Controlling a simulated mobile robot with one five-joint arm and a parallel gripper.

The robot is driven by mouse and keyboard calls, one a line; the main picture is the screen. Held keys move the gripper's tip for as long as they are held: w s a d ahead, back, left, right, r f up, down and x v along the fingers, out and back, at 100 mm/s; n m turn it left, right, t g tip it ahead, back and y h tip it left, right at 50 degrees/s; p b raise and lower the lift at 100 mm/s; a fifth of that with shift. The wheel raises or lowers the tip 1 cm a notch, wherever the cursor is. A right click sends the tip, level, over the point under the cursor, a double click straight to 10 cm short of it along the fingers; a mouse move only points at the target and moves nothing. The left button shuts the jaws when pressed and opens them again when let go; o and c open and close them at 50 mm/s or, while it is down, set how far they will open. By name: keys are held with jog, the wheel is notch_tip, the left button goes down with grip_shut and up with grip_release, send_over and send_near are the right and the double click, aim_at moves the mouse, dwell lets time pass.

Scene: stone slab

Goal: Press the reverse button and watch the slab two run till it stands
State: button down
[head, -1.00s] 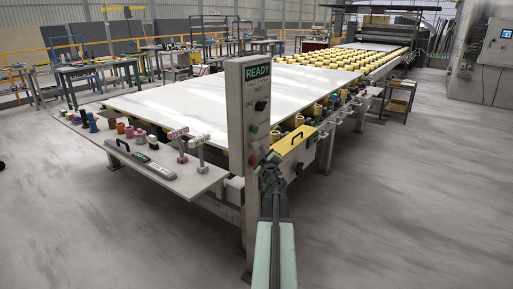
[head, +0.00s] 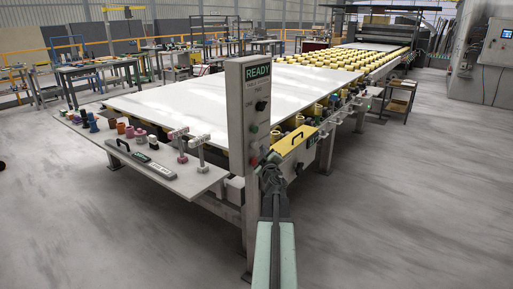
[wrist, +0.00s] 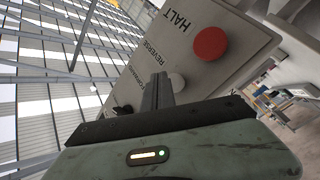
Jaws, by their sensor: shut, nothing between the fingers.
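The control post (head: 238,140) stands at the near corner of the table, with a lit sign (head: 258,74) reading READY. In the wrist view its panel (wrist: 185,45) shows a red HALT button (wrist: 210,43) and a pale button (wrist: 177,82) by the word REVERSE; a FORWARD label is partly covered. My gripper (wrist: 158,80) is shut and empty, its tips beside the pale button; contact cannot be told. In the head view my gripper (head: 268,163) is in front of the post's lower buttons. A large white slab (head: 200,105) lies flat on the table.
A side shelf (head: 185,180) with small coloured pieces and a dark-handled tool juts out left of the post. Yellow rollers (head: 365,58) lead back to a machine. A cabinet (head: 483,60) stands at back right. The floor at right is clear.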

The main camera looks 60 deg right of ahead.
jog(key=shift+w, duration=0.15)
jog(key=shift+w, duration=0.3)
